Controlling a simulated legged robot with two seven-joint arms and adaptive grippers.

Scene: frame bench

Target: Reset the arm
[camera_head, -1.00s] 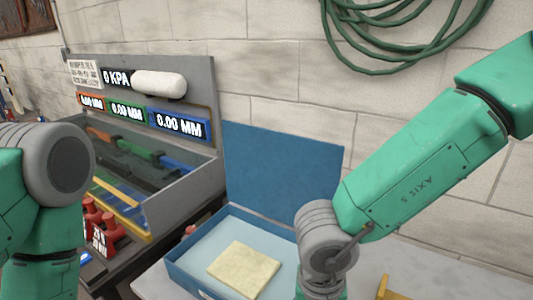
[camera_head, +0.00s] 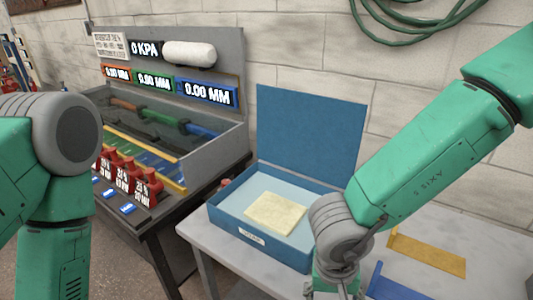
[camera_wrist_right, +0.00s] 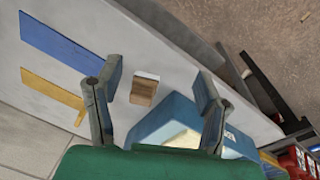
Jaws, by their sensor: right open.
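My right arm (camera_head: 420,180) comes in from the right in the head view and bends down at the grey joint beside the blue box. The right gripper (camera_wrist_right: 157,78) shows in the wrist view with its two dark fingers wide apart and nothing held. It points down above the pale table (camera_wrist_right: 175,60). A small block (camera_wrist_right: 144,90), white with a brown side, lies on the table below, between the fingers in the picture. My left arm (camera_head: 55,170) hangs at the left edge of the head view; its gripper is out of view.
An open blue box (camera_head: 225,222) holds a pale yellow cloth (camera_head: 277,212). Yellow (camera_head: 428,252) and blue (camera_head: 393,290) flat pieces lie on the table at right. A grey test bench (camera_head: 215,150) with displays, a tank and red weights (camera_head: 122,175) stands left.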

